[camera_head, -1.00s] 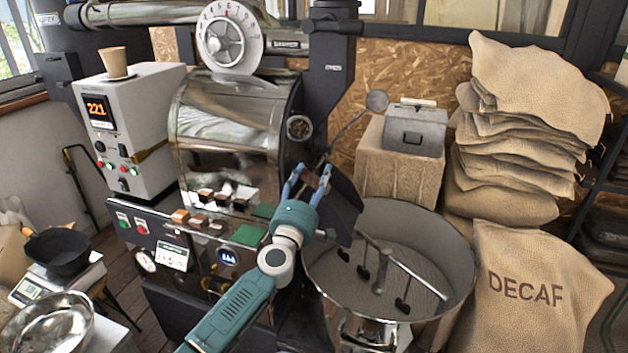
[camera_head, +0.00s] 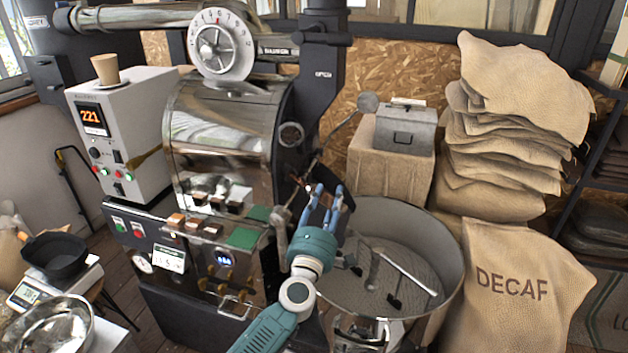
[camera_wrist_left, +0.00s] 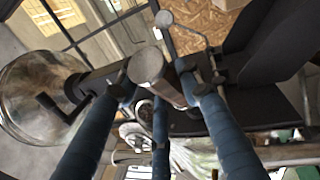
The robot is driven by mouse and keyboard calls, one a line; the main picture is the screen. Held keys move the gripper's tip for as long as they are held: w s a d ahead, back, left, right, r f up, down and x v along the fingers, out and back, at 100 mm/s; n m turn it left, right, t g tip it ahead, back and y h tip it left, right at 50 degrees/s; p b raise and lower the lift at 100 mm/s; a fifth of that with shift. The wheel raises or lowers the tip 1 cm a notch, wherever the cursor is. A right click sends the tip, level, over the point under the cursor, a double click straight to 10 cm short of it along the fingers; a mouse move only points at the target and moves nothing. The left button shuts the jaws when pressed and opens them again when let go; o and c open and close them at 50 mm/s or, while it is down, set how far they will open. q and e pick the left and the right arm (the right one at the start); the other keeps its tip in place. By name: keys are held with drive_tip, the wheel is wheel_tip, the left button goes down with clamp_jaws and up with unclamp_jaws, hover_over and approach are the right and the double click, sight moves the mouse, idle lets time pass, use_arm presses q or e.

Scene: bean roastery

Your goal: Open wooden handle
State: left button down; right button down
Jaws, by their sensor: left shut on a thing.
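My left gripper (camera_head: 322,200), teal with blue fingers, is in front of the roaster, beside the cooling tray's left rim. In the left wrist view its fingers (camera_wrist_left: 165,92) are closed around a short cylinder, the wooden handle (camera_wrist_left: 150,68), with a round grey end and brownish side. In the head view the handle is largely hidden by the fingers. A dark plate (camera_head: 341,216) shows just behind the fingers. My right gripper is not in view.
The round cooling tray (camera_head: 452,262) with stirring arms lies right of my left gripper. The roaster drum (camera_head: 222,135) and control panel stand left. A grey ball-ended lever (camera_head: 280,215) is close by. Sacks (camera_head: 520,110) are piled at right.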

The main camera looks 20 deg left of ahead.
use_arm(q)
drive_tip(key=shift+s+d, duration=0.45)
drive_tip(key=shift+d, duration=0.15)
drive_tip(key=shift+f, duration=0.1)
drive_tip(key=c, duration=1.1)
unclamp_jaws()
drive_tip(key=v, duration=1.2)
drive_tip(key=shift+a, duration=0.1)
